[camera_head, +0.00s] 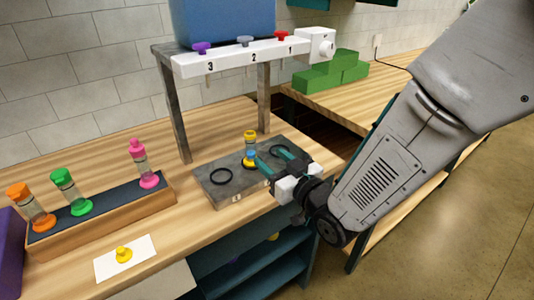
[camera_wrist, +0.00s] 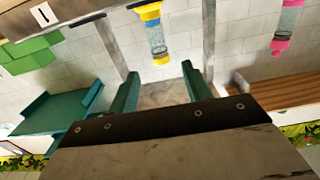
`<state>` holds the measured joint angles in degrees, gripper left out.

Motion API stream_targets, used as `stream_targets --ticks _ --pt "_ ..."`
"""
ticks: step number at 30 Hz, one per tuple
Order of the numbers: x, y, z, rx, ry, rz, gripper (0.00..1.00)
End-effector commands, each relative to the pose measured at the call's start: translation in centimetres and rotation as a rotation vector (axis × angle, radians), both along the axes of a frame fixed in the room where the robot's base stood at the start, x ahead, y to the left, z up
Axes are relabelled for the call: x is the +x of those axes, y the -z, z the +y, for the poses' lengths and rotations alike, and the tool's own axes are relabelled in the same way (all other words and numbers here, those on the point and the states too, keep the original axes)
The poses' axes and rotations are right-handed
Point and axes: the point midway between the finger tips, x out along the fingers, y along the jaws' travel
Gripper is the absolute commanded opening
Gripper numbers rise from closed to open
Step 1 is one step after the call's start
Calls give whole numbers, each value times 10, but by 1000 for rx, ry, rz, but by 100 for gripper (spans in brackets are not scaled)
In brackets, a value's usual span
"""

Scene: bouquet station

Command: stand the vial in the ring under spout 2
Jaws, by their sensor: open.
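The vial (camera_head: 250,143) has yellow ends and a clear middle. It stands upright on the grey plate (camera_head: 211,193), its foot at the middle ring (camera_head: 244,165), under the spout bar's number 2 (camera_head: 254,58). My gripper (camera_head: 271,156) is open and empty just right of the vial. In the wrist view the vial (camera_wrist: 155,35) appears beyond the open teal fingers (camera_wrist: 160,85), with a gap between. The fingers hide part of the right ring and the vial's lower right side in the head view.
A rack (camera_head: 105,217) at left holds orange (camera_head: 34,209), green (camera_head: 72,193) and pink (camera_head: 144,166) vials. A yellow piece (camera_head: 124,254) sits on a white card. Green blocks (camera_head: 330,72) lie on another table.

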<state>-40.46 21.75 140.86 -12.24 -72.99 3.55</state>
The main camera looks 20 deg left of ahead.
Motion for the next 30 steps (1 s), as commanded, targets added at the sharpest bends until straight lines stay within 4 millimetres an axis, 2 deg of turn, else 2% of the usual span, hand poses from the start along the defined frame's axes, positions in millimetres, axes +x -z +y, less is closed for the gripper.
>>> stream_targets --ticks 3,12,17,20,23,24,26,27,30 --pt "-4 0 -8 0 -2 0 49" --pt "-5 0 -12 1 -1 -1 49" --pt "7 -6 -26 -43 40 22 49" --pt "27 -15 -56 -127 121 79 49" --pt "43 -26 -103 -238 232 174 49" --pt "47 -30 -124 -281 280 221 49" --pt "47 -36 -157 -342 347 296 49" --pt "45 -40 -180 -379 390 349 49" --pt "29 -49 -236 -461 492 492 49"
